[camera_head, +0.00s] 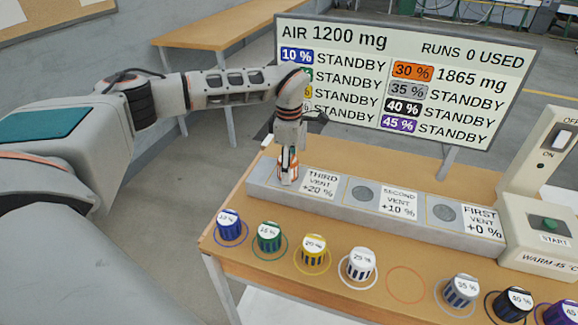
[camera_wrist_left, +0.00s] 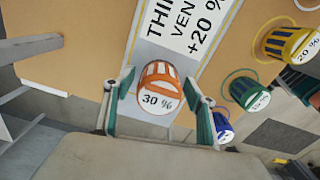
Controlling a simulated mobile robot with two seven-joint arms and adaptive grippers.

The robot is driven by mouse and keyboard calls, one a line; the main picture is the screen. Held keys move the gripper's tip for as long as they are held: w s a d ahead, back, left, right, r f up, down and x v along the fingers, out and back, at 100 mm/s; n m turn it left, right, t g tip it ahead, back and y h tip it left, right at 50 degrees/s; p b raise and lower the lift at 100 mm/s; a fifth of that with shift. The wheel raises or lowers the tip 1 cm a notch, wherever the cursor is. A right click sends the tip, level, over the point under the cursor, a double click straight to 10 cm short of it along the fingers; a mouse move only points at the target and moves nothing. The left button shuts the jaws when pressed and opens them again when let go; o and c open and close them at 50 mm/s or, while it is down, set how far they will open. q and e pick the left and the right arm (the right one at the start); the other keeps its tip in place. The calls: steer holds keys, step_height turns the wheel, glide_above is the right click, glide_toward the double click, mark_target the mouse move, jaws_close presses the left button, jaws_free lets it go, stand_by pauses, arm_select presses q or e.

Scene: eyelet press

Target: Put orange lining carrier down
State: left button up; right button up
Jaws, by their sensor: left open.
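The orange lining carrier (camera_head: 288,176), marked 30 %, stands upright on the third vent's place at the left end of the grey vent block (camera_head: 337,203). In the left wrist view the orange carrier (camera_wrist_left: 160,78) sits between the two fingers, with a gap on each side. My left gripper (camera_head: 288,161) comes down over it from above and is open around it. Its fingers also show in the left wrist view (camera_wrist_left: 160,92). The orange ring (camera_head: 405,284) on the table is empty. My right gripper is not in view.
Blue (camera_head: 231,226), green (camera_head: 268,238), yellow (camera_head: 314,250), white (camera_head: 361,265), grey, black and purple carriers stand along the front edge. The second (camera_head: 363,193) and first vents are bare. A start box (camera_head: 543,232) stands right; a display board (camera_head: 400,85) stands behind.

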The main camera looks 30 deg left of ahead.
arm_select(q)
step_height(320, 180, up, 12)
steer(key=shift+f+b, duration=0.25)
steer(key=shift+b, duration=0.05)
steer(key=shift+r, duration=0.4)
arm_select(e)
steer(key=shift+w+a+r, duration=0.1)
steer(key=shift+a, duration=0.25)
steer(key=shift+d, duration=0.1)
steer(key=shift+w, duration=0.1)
